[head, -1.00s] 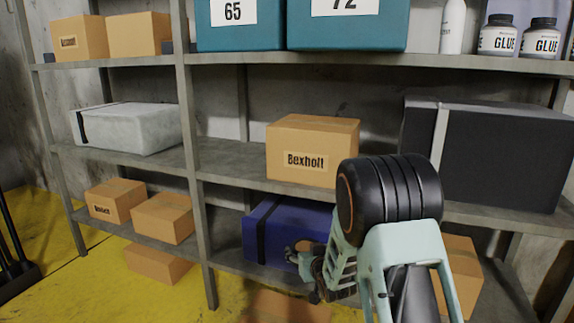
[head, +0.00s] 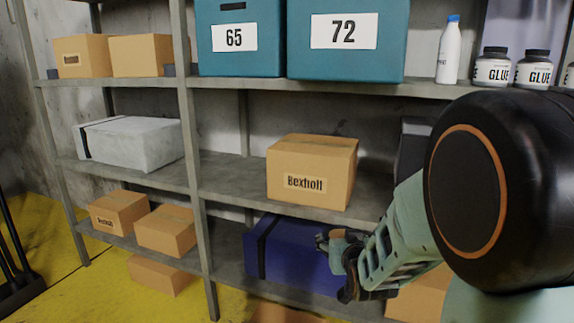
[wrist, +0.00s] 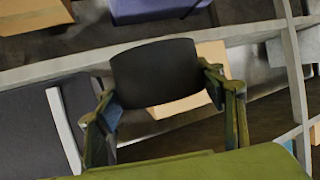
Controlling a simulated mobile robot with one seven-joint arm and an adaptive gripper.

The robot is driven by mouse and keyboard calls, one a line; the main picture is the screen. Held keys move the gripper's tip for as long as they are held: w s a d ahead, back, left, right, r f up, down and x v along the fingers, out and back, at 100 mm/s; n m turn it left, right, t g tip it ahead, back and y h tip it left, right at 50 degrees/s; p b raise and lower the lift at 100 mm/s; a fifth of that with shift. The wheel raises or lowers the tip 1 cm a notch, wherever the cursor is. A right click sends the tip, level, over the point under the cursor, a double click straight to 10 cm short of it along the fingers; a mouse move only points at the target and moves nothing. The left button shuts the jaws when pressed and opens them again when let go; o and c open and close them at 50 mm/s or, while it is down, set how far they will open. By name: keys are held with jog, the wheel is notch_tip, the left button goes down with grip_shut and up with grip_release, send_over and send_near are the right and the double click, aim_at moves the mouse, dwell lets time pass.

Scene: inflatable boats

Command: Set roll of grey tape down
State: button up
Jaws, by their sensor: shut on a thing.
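My gripper (head: 338,262) is in front of the shelving, before the dark blue box on the lower shelf in the head view. In the wrist view my gripper (wrist: 165,98) is shut on a dark grey roll, the roll of grey tape (wrist: 155,72), which lies between the two fingers. Its broad curved side faces the wrist camera. In the head view the roll is hard to make out, as the fingers and my arm cover that spot. The roll appears held in the air, with shelf edges and boxes behind it.
A Bexholt carton (head: 312,170) stands on the middle shelf (head: 230,180), with bare shelf to its left. The dark blue box (head: 290,250) is below. A grey-white box (head: 130,143) stands left. Teal bins (head: 240,38), a bottle (head: 449,50) and glue jars (head: 492,68) are above.

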notch_tip(320, 180, up, 30)
jog(key=p, duration=2.8)
jog(key=f, duration=0.2)
jog(key=s+f, duration=0.1)
jog(key=f, duration=0.2)
jog(key=shift+s+a+f, duration=0.15)
jog(key=shift+s+f, duration=0.05)
jog(key=shift+f, duration=0.1)
